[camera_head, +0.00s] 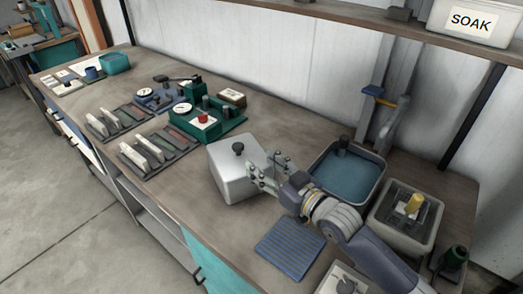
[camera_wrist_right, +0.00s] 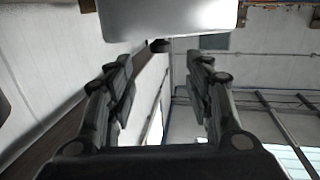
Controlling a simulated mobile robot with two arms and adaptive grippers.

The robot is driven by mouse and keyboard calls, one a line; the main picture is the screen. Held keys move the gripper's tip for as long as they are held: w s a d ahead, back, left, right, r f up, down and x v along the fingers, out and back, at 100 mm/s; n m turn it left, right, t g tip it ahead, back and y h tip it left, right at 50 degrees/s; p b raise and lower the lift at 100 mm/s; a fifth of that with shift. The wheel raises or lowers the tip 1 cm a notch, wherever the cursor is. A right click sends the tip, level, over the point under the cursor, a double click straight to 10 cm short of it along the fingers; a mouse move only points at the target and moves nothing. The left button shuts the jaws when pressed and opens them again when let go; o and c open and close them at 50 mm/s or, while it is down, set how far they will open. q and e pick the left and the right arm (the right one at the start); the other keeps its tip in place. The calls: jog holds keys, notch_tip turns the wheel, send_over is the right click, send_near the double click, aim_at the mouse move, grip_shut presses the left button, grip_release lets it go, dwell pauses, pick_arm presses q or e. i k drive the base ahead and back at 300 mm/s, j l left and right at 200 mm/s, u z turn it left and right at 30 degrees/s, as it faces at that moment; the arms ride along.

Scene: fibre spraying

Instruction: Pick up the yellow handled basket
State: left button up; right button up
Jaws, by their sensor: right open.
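My left gripper is not in view.
A blue-grey basin (camera_head: 348,178) stands behind my right wrist, left of the tub. A blue ribbed mat (camera_head: 289,249) lies at the front. A dark green container (camera_head: 453,259) is right of the tub. A shelf (camera_head: 365,20) with a SOAK bin (camera_head: 471,22) runs above.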

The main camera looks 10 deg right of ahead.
aim_at(417, 199)
jog(key=k, duration=1.5)
